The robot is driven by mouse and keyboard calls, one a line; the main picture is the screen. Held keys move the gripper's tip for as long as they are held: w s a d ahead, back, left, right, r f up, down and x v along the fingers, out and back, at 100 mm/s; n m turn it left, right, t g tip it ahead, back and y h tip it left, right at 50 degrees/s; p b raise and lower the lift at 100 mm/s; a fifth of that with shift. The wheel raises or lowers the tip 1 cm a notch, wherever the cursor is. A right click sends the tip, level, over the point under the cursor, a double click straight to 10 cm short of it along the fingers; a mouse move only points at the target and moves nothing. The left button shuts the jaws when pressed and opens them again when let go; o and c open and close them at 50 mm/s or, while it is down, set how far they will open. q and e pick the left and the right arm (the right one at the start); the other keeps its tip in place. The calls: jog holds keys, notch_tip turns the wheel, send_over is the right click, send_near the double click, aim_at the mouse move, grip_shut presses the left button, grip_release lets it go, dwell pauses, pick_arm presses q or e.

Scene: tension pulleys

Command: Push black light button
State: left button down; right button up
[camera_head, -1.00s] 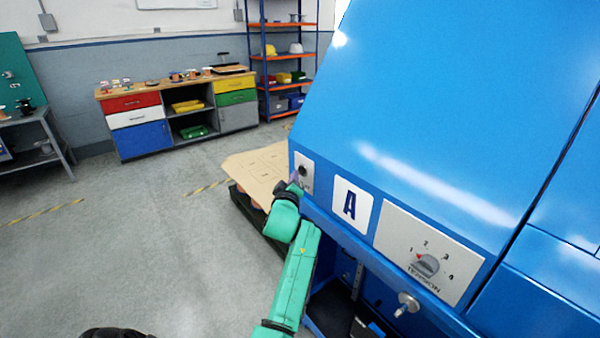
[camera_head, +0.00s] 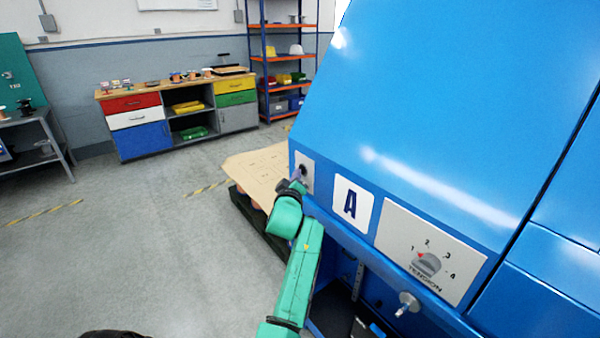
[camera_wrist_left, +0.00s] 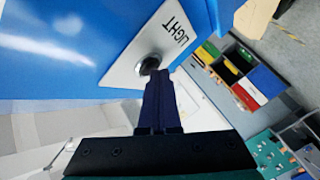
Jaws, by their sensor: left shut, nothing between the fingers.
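The plate also shows in the head view (camera_head: 308,166) at the machine's left edge, with the dark button partly hidden by my gripper. My left gripper (camera_wrist_left: 162,74) is shut and empty. In the wrist view its fingertips are at the lower right edge of the button; whether they touch it I cannot tell. In the head view the gripper (camera_head: 299,175) is right at the plate. My right gripper is not in view.
The blue machine (camera_head: 430,110) fills the right side, with a letter A label (camera_head: 352,203), a tension dial (camera_head: 428,265) and a metal knob (camera_head: 407,303). A cardboard-topped stack (camera_head: 258,170) stands behind my arm.

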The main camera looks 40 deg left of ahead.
pick_arm(q)
jog(key=s+a+p, duration=0.2)
jog(key=s+p, duration=0.3)
jog(key=s, duration=0.1)
jog(key=shift+s, duration=0.2)
dwell(0.4)
jog(key=shift+f, duration=0.1)
